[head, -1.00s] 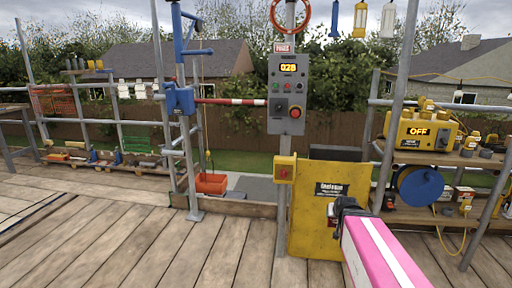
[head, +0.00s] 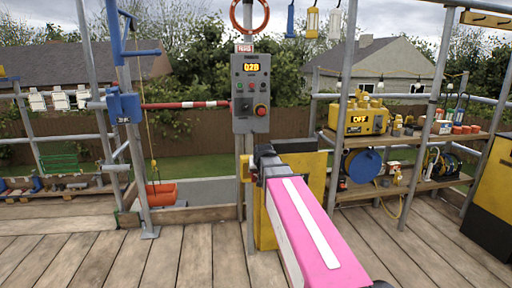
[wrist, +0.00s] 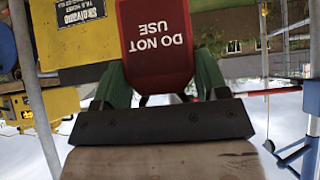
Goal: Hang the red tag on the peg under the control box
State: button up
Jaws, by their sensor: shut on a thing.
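The red tag (wrist: 157,40), with "DO NOT USE" in white letters, is between the green fingers of my gripper (wrist: 160,65) in the wrist view. The gripper is shut on it. In the head view my gripper (head: 265,158) is a dark shape at the end of my pink arm, and the tag cannot be made out there. The grey control box (head: 250,92), with a lit display, several buttons and a red knob, is on a post just above my gripper in the picture. I cannot make out the peg under it; my gripper and arm cover part of that area.
A yellow board (head: 314,170) stands behind my arm, partly hidden. A red-and-white bar (head: 185,105) runs left of the control box. Shelves (head: 425,183) with a yellow power unit (head: 364,117) and a blue reel stand at right. The deck (head: 185,250) at front left is clear.

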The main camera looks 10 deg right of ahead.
jog(key=w+r, duration=0.4)
jog(key=r, duration=0.6)
jog(key=w+f, duration=0.2)
jog(key=w, duration=0.8)
jog(key=shift+f, duration=0.15)
dwell(0.9)
